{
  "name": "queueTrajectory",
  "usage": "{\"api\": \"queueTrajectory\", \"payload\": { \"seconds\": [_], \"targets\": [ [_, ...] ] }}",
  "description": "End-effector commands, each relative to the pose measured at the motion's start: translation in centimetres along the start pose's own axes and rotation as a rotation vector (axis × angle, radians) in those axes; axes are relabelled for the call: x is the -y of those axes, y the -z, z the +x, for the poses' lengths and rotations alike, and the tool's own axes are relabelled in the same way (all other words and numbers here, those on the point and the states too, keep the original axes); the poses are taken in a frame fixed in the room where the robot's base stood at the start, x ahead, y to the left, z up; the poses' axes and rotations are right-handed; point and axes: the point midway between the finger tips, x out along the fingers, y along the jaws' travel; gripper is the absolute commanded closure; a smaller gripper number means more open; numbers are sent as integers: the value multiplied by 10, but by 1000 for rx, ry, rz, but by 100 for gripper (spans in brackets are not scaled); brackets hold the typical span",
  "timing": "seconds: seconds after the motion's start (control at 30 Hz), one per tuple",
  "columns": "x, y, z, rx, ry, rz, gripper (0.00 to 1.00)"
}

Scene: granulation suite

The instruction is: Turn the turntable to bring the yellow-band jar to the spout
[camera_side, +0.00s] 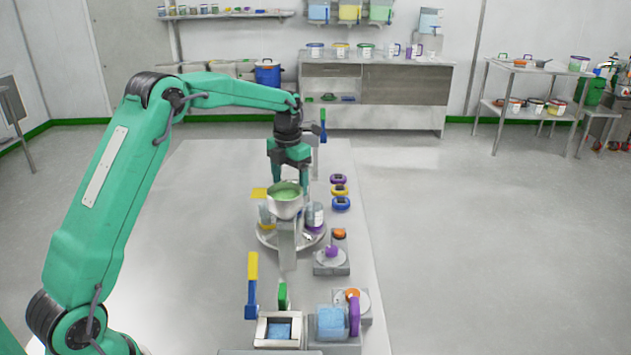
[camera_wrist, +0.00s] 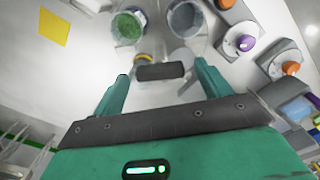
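The round turntable (camera_side: 268,238) stands on the bench in the side view and carries jars. A jar with a yellow band (camera_side: 265,216) is on its left side, partly hidden by the bowl of green granules. A purple-banded jar (camera_side: 314,216) is on its right. My gripper (camera_side: 290,185) points down behind the bowl. In the wrist view my gripper (camera_wrist: 162,77) has its fingers apart, with a dark block (camera_wrist: 160,71) between or beyond them; I see no contact.
A yellow square (camera_wrist: 53,27) lies left of the turntable. Stations with a purple knob (camera_side: 331,251) and an orange knob (camera_side: 352,294) stand to the right. Purple, yellow and blue rings (camera_side: 340,190) lie farther back. The bench's left side is clear.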

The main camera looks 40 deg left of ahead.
Motion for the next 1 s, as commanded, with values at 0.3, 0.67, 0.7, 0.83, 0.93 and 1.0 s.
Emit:
{"api": "queueTrajectory", "payload": {
  "seconds": [0.3, 0.67, 0.7, 0.83, 0.93, 1.0],
  "targets": [
    [0, 0, 0, -1, 0, 1, 24],
    [0, 0, -32, 2, 0, 1, 24],
    [0, -1, -38, 3, 0, 1, 24],
    [0, 0, -55, 2, 0, 0, 24],
    [0, -1, -66, 2, 0, 0, 24],
    [0, 0, -71, 1, 0, 0, 24]
  ]
}}
